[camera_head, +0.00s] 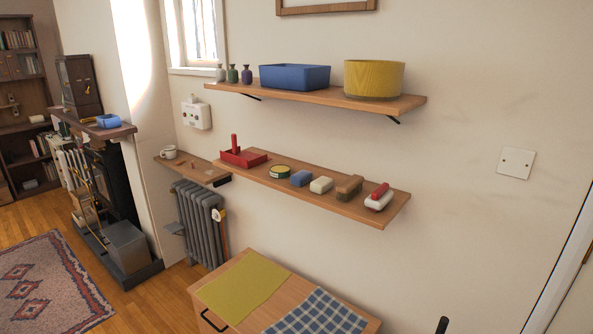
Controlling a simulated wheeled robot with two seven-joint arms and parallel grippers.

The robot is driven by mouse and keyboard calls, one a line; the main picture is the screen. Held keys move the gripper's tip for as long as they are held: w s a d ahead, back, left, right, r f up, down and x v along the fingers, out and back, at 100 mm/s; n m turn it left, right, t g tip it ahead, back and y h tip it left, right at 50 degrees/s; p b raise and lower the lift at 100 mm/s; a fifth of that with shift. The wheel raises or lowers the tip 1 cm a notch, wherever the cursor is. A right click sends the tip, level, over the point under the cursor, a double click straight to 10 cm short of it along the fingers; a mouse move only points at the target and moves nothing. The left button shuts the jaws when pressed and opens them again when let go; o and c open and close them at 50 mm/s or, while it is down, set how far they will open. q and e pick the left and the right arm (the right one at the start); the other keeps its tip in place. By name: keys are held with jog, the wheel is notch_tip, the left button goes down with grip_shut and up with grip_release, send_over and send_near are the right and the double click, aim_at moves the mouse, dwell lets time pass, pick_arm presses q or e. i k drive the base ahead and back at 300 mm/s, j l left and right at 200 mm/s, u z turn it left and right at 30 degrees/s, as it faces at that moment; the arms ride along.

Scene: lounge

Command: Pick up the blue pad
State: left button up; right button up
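A small blue pad (301,178) lies on the lower wall shelf (340,206). It sits between a round green-and-yellow tin (280,172) on its left and a whitish block (321,185) on its right, with small gaps. Neither of my grippers can be made out in the head view. A small dark upright shape (442,326) pokes in at the bottom edge; I cannot tell what it is.
A brown brush (349,188) and a white-and-red item (378,197) lie farther right on the shelf, a red tray (243,157) farther left. The upper shelf (320,95) overhangs with a blue bin (295,77) and yellow basket (374,79). A wooden cabinet (262,312) stands below.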

aim_at(301, 177)
jog(key=i+j, duration=0.2)
jog(key=i+j+z, duration=0.15)
jog(key=j, duration=0.25)
jog(key=i+j, duration=0.2)
jog(key=j, duration=0.15)
jog(key=i+j+z, duration=0.15)
jog(key=j, duration=0.2)
jog(key=i+j, duration=0.2)
jog(key=j, duration=0.15)
jog(key=i+j+z, duration=0.15)
jog(key=j, duration=0.2)
